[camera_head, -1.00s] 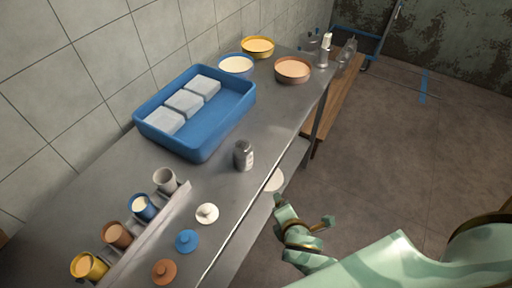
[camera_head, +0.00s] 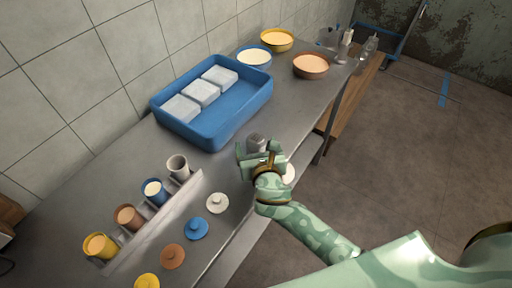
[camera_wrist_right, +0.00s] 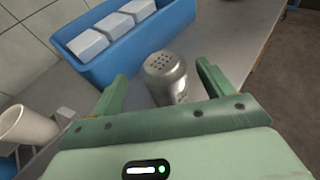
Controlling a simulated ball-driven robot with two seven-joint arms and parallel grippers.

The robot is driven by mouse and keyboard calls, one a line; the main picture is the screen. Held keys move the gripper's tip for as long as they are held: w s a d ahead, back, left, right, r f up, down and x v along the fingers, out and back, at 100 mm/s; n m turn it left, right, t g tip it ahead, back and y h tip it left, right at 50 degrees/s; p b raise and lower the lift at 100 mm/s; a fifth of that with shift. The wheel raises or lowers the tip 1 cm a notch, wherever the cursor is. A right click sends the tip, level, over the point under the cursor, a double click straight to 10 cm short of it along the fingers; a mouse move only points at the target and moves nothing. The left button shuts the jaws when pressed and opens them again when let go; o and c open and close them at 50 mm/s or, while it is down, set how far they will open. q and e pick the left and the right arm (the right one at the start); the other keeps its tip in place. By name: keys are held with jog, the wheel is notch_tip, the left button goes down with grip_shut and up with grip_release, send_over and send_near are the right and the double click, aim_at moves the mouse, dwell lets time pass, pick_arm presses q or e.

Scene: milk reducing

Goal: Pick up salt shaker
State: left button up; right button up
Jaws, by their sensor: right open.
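The salt shaker (camera_head: 257,141) stands upright on the steel counter, just in front of the blue tray. It is a grey metal cylinder, and its lower part is hidden by my gripper in the head view. In the right wrist view the shaker (camera_wrist_right: 166,76) shows its perforated top between the two fingers. My right gripper (camera_head: 257,152) is open around or just short of the shaker; contact cannot be told. The fingers also show in the wrist view (camera_wrist_right: 160,88). My left gripper is not in view.
The blue tray (camera_head: 187,134) with white blocks stands behind the shaker. Several cups sit in a rack (camera_head: 152,222) at the left, with lids such as the white one (camera_head: 217,203) before it. Bowls, including a brown one (camera_head: 311,66), stand at the far end.

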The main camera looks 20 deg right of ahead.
aim_at(256, 138)
jog(key=b+x, duration=0.1)
jog(key=x, duration=0.3)
jog(key=shift+w+d+f, duration=0.2)
jog(key=shift+w+f, duration=0.05)
jog(key=shift+w+b, duration=0.3)
jog(key=shift+w, duration=0.1)
jog(key=shift+s, duration=0.1)
jog(key=shift+c, duration=0.6)
jog(key=c, duration=1)
jog(key=shift+c, duration=0.3)
jog(key=shift+r, duration=0.15)
